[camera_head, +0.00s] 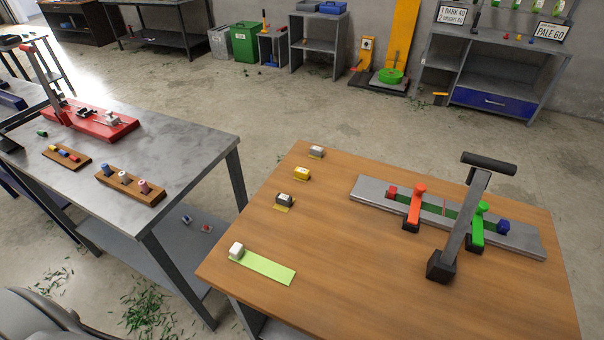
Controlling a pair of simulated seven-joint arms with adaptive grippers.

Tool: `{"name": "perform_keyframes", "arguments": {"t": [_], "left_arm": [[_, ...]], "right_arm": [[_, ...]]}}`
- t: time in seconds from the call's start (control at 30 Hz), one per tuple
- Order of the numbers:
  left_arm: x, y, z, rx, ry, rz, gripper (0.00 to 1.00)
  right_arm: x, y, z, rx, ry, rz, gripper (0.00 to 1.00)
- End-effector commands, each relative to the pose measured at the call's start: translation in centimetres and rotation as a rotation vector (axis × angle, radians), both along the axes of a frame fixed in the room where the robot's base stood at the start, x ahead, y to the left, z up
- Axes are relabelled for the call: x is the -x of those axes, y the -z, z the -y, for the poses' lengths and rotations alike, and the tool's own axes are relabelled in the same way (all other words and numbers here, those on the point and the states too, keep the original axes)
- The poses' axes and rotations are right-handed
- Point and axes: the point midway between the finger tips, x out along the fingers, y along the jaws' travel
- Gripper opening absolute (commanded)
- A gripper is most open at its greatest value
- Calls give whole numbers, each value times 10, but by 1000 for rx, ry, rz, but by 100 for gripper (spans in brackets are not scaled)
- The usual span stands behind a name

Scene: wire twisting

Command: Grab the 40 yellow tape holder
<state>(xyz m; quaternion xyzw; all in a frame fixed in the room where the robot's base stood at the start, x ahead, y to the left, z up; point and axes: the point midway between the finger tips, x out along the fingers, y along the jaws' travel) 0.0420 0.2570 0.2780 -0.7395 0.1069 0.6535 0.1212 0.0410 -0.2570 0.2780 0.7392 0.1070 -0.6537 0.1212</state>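A small yellow block-like holder (301,173) sits near the left edge of the wooden table (400,300). A grey-white holder (316,152) stands behind it. A dark grey and white holder (284,199) stands in front of it, with a yellow patch under it. A white block (236,249) sits at the left end of a light green strip (268,268) at the table's front left. Any number on the holders is too small to read. Neither of my grippers is in view.
A grey fixture plate (370,190) with an orange clamp (416,205), a green clamp (480,225) and a tall grey lever (465,220) fills the table's right side. The table's middle front is clear. A metal bench (200,145) stands to the left across a gap.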

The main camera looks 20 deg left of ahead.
Motion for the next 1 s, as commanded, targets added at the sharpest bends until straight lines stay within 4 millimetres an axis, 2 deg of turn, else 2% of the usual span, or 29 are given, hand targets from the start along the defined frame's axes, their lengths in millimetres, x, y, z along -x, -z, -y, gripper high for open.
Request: {"name": "perform_keyframes", "arguments": {"t": [0.37, 0.4, 0.83, 1.0], "left_arm": [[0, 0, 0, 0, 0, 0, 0], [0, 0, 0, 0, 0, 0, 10], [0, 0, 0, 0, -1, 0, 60], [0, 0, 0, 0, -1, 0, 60]], "right_arm": [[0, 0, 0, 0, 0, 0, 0], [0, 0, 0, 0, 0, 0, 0], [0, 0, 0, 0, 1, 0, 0], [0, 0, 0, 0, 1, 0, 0]]}}
